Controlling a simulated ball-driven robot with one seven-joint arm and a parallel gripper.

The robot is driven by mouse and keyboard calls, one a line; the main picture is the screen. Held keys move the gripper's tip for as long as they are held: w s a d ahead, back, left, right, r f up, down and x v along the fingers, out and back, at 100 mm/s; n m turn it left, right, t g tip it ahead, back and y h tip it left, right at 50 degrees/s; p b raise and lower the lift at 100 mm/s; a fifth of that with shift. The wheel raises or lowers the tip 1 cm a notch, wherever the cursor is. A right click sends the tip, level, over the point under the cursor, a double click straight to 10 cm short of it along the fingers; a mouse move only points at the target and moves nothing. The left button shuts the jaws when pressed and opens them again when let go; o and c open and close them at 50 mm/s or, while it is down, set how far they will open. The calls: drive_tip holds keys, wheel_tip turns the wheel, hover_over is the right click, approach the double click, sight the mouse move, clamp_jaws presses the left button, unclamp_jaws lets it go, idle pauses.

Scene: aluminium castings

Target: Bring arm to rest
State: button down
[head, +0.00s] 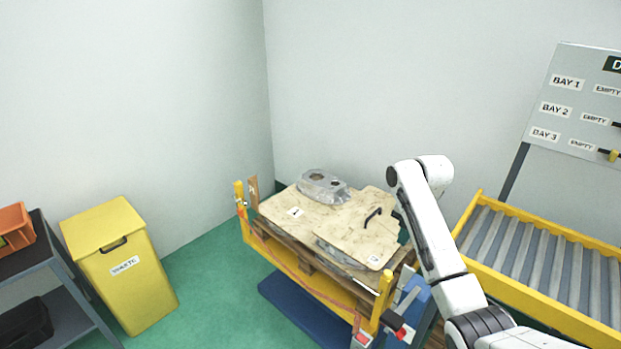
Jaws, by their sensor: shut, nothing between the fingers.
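My white arm (435,235) rises from the lower right to a bent upper joint with a dark round cap, in front of the right side of a loaded cart. I cannot make out my gripper in the head view. The cart (298,277) has a yellow frame and posts and carries pale boards (345,232). A grey aluminium casting (324,186) lies on the boards at the back. My arm hides part of the cart's right end.
A yellow lidded bin (125,285) and a grey shelf (62,290) with an orange box (14,228) stand at left. A roller conveyor (545,265) with yellow rails is at right, below a bay board (580,105). Green floor (222,290) is clear between bin and cart.

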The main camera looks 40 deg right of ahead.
drive_tip(key=shift+a, duration=0.1)
drive_tip(key=a+f+m+y, duration=0.1)
drive_tip(key=a+f+m, duration=0.35)
drive_tip(key=a, duration=0.65)
drive_tip(key=a+f+m, duration=0.3)
drive_tip(key=a+f, duration=0.2)
drive_tip(key=a, duration=0.6)
drive_tip(key=s+a+f+m, duration=0.2)
drive_tip(key=s+a+m, duration=0.4)
drive_tip(key=s+a, duration=0.3)
drive_tip(key=s+a+r+m+h, duration=0.1)
drive_tip(key=s+a+m, duration=0.1)
drive_tip(key=s+m, duration=0.4)
drive_tip(key=s, duration=0.4)
drive_tip(key=shift+s+a+r, duration=0.15)
drive_tip(key=shift+s+r, duration=0.15)
drive_tip(key=shift+s, duration=0.1)
